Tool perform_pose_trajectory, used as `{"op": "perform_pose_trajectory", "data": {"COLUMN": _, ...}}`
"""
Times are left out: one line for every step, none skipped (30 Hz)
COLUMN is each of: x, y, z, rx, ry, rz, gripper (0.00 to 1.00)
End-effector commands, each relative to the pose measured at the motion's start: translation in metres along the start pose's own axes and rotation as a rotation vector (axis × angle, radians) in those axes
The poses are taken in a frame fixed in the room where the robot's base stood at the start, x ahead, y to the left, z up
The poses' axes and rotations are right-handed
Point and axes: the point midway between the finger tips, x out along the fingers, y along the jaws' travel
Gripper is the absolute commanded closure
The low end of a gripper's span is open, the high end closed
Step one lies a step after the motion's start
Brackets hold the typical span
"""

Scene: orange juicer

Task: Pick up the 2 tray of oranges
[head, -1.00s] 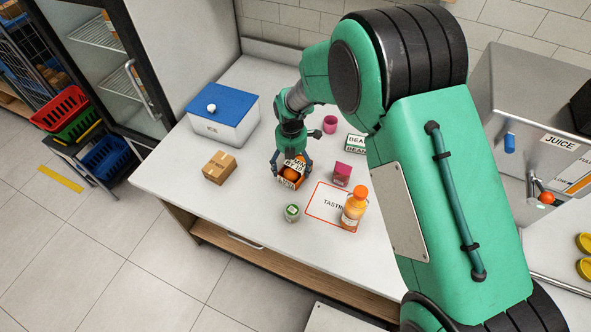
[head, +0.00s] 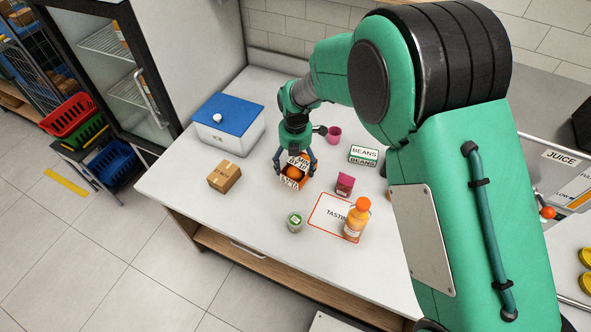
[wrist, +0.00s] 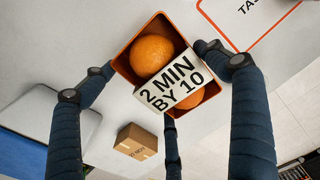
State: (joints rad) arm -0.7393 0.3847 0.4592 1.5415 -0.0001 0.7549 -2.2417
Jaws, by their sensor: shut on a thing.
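The orange tray (head: 303,181) holds oranges (head: 292,171) and has white labels; in the wrist view its tag reads "2 MIN BY 10". My gripper (head: 296,167) reaches down around the tray at the middle of the white counter, its fingers on the tray's sides. In the wrist view the tray (wrist: 125,62) sits between the dark blue fingers, with two oranges (wrist: 151,55) showing and the label partly covering them. The gripper is shut on the tray. Whether the tray's base is clear of the counter is hard to tell.
A cardboard box (head: 224,177) stands left of the tray, an ice box (head: 230,122) behind it. A green-lidded cup (head: 295,221), juice bottle (head: 357,220), pink carton (head: 345,184), pink cup (head: 334,134) and beans box (head: 363,155) stand around. The counter's front left is clear.

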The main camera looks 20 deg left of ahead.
Motion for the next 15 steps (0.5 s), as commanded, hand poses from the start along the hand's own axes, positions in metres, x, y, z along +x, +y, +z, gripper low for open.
{"op": "perform_pose_trajectory", "data": {"x": -0.009, "y": 0.000, "z": 0.000, "rx": 0.000, "ry": 0.000, "rz": 0.001, "gripper": 0.46}}
{"op": "perform_pose_trajectory", "data": {"x": -0.013, "y": 0.000, "z": 0.000, "rx": 0.000, "ry": 0.000, "rz": 0.000, "gripper": 0.46}}
{"op": "perform_pose_trajectory", "data": {"x": -0.017, "y": 0.000, "z": 0.000, "rx": 0.000, "ry": 0.000, "rz": 0.000, "gripper": 0.46}}
{"op": "perform_pose_trajectory", "data": {"x": -0.020, "y": 0.000, "z": 0.000, "rx": 0.000, "ry": -0.001, "rz": 0.001, "gripper": 0.46}}
{"op": "perform_pose_trajectory", "data": {"x": -0.023, "y": 0.000, "z": 0.000, "rx": 0.000, "ry": -0.001, "rz": 0.001, "gripper": 0.46}}
{"op": "perform_pose_trajectory", "data": {"x": -0.026, "y": 0.000, "z": 0.000, "rx": 0.000, "ry": -0.001, "rz": 0.001, "gripper": 0.46}}
{"op": "perform_pose_trajectory", "data": {"x": -0.028, "y": 0.000, "z": 0.000, "rx": 0.000, "ry": 0.000, "rz": 0.001, "gripper": 0.46}}
{"op": "perform_pose_trajectory", "data": {"x": -0.029, "y": 0.000, "z": 0.000, "rx": 0.000, "ry": 0.000, "rz": 0.000, "gripper": 0.46}}
{"op": "perform_pose_trajectory", "data": {"x": -0.030, "y": 0.000, "z": 0.000, "rx": 0.000, "ry": 0.000, "rz": 0.000, "gripper": 0.46}}
{"op": "perform_pose_trajectory", "data": {"x": -0.030, "y": 0.000, "z": 0.000, "rx": 0.000, "ry": 0.000, "rz": 0.000, "gripper": 0.46}}
{"op": "perform_pose_trajectory", "data": {"x": -0.031, "y": 0.000, "z": 0.000, "rx": 0.000, "ry": 0.000, "rz": 0.000, "gripper": 0.46}}
{"op": "perform_pose_trajectory", "data": {"x": -0.031, "y": 0.000, "z": 0.000, "rx": 0.000, "ry": 0.001, "rz": -0.001, "gripper": 0.46}}
{"op": "perform_pose_trajectory", "data": {"x": -0.031, "y": 0.000, "z": 0.000, "rx": 0.000, "ry": 0.001, "rz": -0.001, "gripper": 0.46}}
{"op": "perform_pose_trajectory", "data": {"x": -0.031, "y": 0.000, "z": 0.000, "rx": 0.000, "ry": 0.001, "rz": -0.001, "gripper": 0.46}}
{"op": "perform_pose_trajectory", "data": {"x": -0.031, "y": 0.000, "z": 0.000, "rx": 0.000, "ry": 0.001, "rz": -0.001, "gripper": 0.46}}
